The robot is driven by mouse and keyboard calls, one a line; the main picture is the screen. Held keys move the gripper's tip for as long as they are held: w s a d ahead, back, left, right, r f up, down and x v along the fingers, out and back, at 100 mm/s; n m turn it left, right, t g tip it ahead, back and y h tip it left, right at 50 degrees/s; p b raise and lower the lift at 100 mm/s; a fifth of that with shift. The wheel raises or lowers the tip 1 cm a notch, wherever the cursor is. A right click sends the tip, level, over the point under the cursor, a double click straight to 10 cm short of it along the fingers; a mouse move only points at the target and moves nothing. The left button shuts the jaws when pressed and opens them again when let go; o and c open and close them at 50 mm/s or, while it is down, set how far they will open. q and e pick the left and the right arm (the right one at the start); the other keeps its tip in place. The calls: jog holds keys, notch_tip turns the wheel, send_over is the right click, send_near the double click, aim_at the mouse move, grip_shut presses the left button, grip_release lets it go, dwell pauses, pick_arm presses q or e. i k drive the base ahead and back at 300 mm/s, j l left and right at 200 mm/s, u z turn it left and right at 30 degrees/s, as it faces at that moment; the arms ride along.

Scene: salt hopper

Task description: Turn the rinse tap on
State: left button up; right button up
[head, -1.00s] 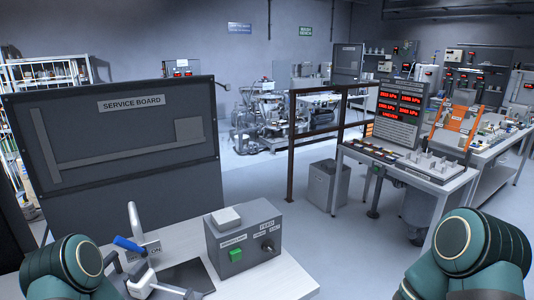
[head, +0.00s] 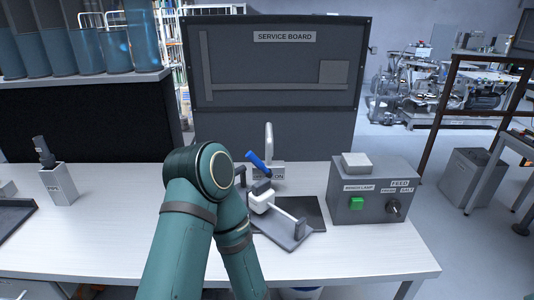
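The rinse tap (head: 269,142) stands on the white bench in front of the service board. It has a pale upright spout and a grey base. Its blue lever (head: 257,160) slants up to the left, away from the base's readable "ON" marking; the left part of the label is hidden. My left arm's bent elbow stands just left of the tap, apart from the lever in the picture. Its forearm runs down to the bottom edge, and I cannot make out my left gripper. My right arm and gripper are out of view.
A grey feed box (head: 372,195) with a green button stands right of the tap. A white-and-grey device (head: 262,200) lies in front, by a dark mat (head: 312,208). The service board (head: 285,120) closes off the back.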

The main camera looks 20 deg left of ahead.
aim_at(249, 156)
jog(key=u, duration=0.9)
jog(key=k+j, duration=0.1)
